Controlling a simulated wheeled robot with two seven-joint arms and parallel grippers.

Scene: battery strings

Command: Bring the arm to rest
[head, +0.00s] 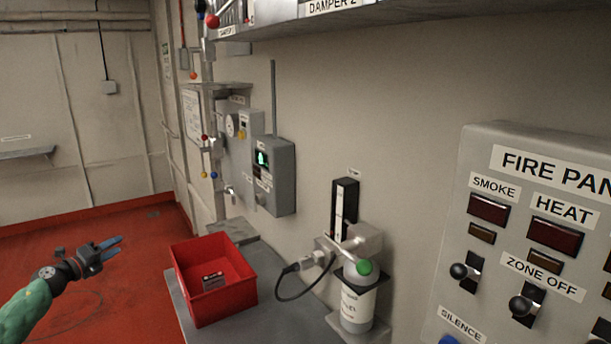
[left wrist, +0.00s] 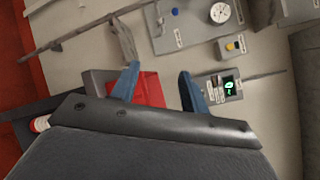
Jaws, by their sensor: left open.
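My left gripper (head: 112,245) is at the lower left of the head view, on an arm with a green sleeve. It hangs over the red floor, to the left of a red bin and apart from it. In the left wrist view its two blue fingers (left wrist: 158,88) stand well apart with nothing held between them. My right gripper shows in neither view.
The red bin (head: 186,285) stands on a grey bench (head: 262,325) and holds a small labelled item (head: 213,281). A white cylinder (head: 357,306) with a green knob stands right of it. A fire panel (head: 520,160) fills the right. The floor (head: 90,215) at left is clear.

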